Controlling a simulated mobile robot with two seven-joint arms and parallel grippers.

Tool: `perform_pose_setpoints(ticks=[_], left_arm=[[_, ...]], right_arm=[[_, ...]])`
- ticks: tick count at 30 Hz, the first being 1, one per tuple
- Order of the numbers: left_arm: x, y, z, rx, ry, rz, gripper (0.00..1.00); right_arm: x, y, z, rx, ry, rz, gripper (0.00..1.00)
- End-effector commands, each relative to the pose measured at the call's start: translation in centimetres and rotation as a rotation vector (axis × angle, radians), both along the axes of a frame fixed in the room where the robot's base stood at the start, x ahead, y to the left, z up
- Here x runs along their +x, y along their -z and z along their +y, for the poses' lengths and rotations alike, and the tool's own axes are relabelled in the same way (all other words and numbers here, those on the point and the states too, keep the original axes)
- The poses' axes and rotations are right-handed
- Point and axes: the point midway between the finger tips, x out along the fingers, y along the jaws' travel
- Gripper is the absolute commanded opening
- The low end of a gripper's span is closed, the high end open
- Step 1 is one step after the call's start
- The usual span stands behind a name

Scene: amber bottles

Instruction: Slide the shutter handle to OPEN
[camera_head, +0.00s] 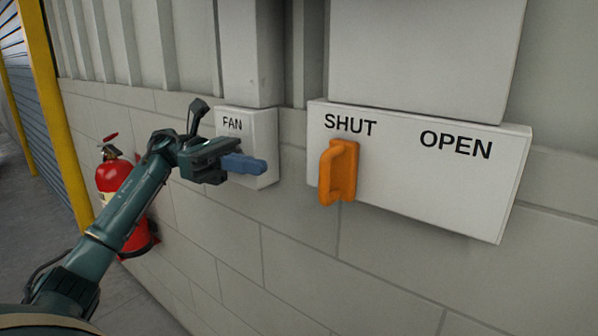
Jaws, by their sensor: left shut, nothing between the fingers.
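The orange shutter handle (338,172) is a D-shaped grip at the left end of a white panel (433,200), below the word SHUT. The word OPEN is printed at the panel's right part, with bare panel below it. My left gripper (262,166) is to the left of the handle, in front of the lower part of the FAN box. Its blue fingers are shut with nothing between them, pointing right, and a gap separates them from the handle. My right gripper is not in view.
The white FAN box (262,130) is on the block wall behind my left gripper, which hides part of its front. A red fire extinguisher (112,175) is at the left, partly behind my left arm. The space before the white panel is clear.

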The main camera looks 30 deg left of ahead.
Motion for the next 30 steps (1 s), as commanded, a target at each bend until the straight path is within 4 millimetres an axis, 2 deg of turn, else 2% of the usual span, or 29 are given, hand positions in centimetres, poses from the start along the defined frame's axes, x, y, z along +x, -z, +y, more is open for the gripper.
perform_pose_setpoints(ticks=[1,6,12,18,30], left_arm=[[0.1,-0.1,-1.3,0.001,0.005,0.001,0.00],[0.5,-0.2,-4.8,0.001,0.004,0.001,0.00],[0.9,-0.1,-7.7,0.000,0.002,0.002,0.00],[1.1,0.0,-8.9,0.000,-0.001,0.002,0.00],[1.1,0.1,-9.1,0.000,0.000,0.001,0.00]], right_arm=[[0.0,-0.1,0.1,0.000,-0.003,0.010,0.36],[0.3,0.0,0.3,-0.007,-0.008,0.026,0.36],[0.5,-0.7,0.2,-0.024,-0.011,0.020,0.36],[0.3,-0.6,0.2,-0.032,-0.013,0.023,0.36],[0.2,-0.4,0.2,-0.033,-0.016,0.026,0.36]])
